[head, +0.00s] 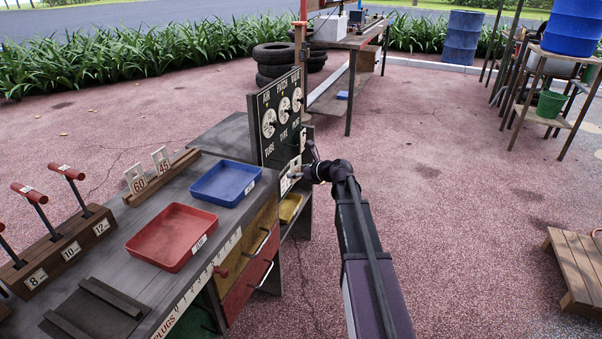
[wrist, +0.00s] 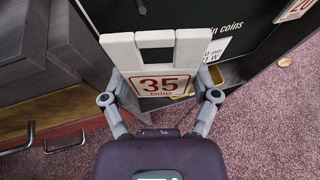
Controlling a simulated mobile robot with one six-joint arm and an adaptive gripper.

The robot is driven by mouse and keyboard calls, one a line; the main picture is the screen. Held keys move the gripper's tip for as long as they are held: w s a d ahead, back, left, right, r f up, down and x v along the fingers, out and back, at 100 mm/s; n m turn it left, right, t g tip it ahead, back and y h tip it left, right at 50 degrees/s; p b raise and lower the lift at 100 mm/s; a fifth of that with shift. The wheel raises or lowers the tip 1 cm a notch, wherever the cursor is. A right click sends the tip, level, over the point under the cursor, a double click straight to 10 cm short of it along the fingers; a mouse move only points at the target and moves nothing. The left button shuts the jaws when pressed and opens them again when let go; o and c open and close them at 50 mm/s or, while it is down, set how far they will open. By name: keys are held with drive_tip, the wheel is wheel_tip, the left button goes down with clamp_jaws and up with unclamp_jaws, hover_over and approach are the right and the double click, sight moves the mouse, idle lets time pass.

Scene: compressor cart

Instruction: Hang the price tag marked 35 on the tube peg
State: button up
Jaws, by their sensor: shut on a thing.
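The price tag marked 35 (wrist: 158,84) is a white plate with a slotted top and red lettering. My gripper (wrist: 160,98) is shut on it, one finger at each side edge, in the wrist view. The dark price board (wrist: 215,20) is just beyond the tag's top edge; whether they touch I cannot tell. A small grey peg end (wrist: 141,9) shows on the board above the tag's slot. The tube peg is not clear there.
A tag marked 20 (wrist: 299,8) is at the board's right. Tags marked 60 (head: 137,180) and 45 (head: 161,160) stand in a wooden rack. A blue tray (head: 226,182) and red tray (head: 172,236) lie on the cart. Open paving lies right of the cart.

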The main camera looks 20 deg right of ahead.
sight(271, 146)
drive_tip(key=w+a+f+b, duration=0.1)
drive_tip(key=w+a, duration=0.3)
drive_tip(key=a, duration=0.1)
idle(1.2)
drive_tip(key=shift+f, duration=0.15)
idle(0.6)
drive_tip(key=o, duration=0.7)
drive_tip(key=shift+c, duration=0.2)
wheel_tip(271, 146, up, 9)
drive_tip(key=p, duration=0.9)
drive_tip(key=shift+r+p, duration=0.3)
drive_tip(key=shift+r, duration=0.15)
